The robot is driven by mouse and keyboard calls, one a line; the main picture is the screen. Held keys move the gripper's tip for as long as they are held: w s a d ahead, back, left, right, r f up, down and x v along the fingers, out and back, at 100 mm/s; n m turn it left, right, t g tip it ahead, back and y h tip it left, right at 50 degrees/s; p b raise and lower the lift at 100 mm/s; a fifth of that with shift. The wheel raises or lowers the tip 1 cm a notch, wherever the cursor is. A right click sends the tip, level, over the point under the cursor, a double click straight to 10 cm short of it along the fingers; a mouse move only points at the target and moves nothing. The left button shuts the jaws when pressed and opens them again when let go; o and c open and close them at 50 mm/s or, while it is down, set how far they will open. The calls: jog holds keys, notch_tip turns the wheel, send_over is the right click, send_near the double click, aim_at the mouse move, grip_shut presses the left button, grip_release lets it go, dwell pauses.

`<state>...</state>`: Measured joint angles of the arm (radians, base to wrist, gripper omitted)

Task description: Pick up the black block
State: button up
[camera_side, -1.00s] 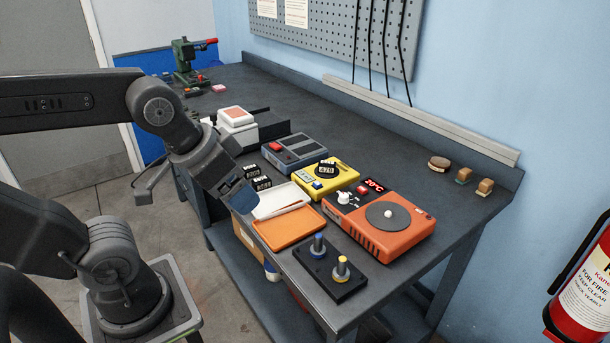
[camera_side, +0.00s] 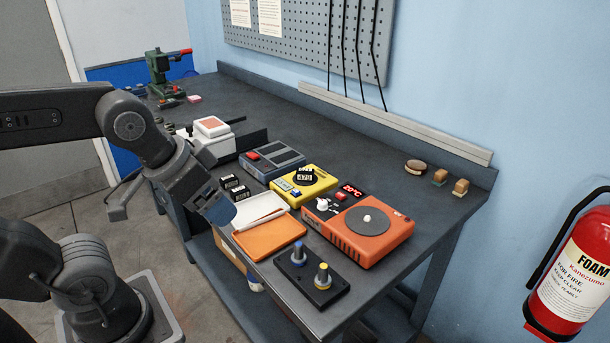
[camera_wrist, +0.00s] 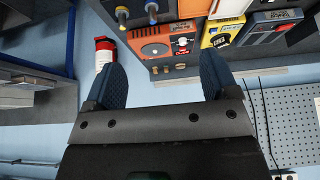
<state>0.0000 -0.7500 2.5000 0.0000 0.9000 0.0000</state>
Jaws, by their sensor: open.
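A flat black block (camera_side: 324,288) with two upright posts, one blue-topped and one yellow-topped, sits at the bench's front edge. Part of it shows at the top of the wrist view (camera_wrist: 136,20). Two small black blocks with white markings (camera_side: 233,187) stand farther left, just behind my gripper; which block the task means I cannot tell. My gripper (camera_side: 222,212) hangs beside the white tray, apart from the block with posts. In the wrist view its two dark blue fingers (camera_wrist: 162,80) are wide apart with nothing between them.
A white tray (camera_side: 257,207) and an orange tray (camera_side: 270,238) lie near my gripper. An orange stirrer (camera_side: 370,246), a yellow meter (camera_side: 312,184) and a grey device (camera_side: 270,162) stand behind.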

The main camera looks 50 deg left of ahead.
jog(key=w+a+r+n+y, duration=0.1)
jog(key=w+a+r+n, duration=0.1)
jog(key=w, duration=0.4)
jog(key=w+a+r+n, duration=0.1)
jog(key=w+a, duration=0.1)
jog(key=w, duration=0.4)
jog(key=n+g+y, duration=0.2)
jog(key=n, duration=0.4)
send_over(305, 171)
jog(key=s+d, duration=0.1)
jog(key=s, duration=0.1)
jog(key=f, duration=1.4)
jog(key=shift+w+d+f, duration=0.15)
jog(key=shift+w+f, duration=0.1)
jog(key=shift+f, duration=0.05)
jog(key=shift+s+x, duration=0.1)
jog(key=shift+x, duration=1.35)
jog(key=shift+s+x, duration=0.15)
jog(key=shift+x, duration=1.3)
jog(key=shift+d+f, duration=0.1)
jog(key=shift+d, duration=0.05)
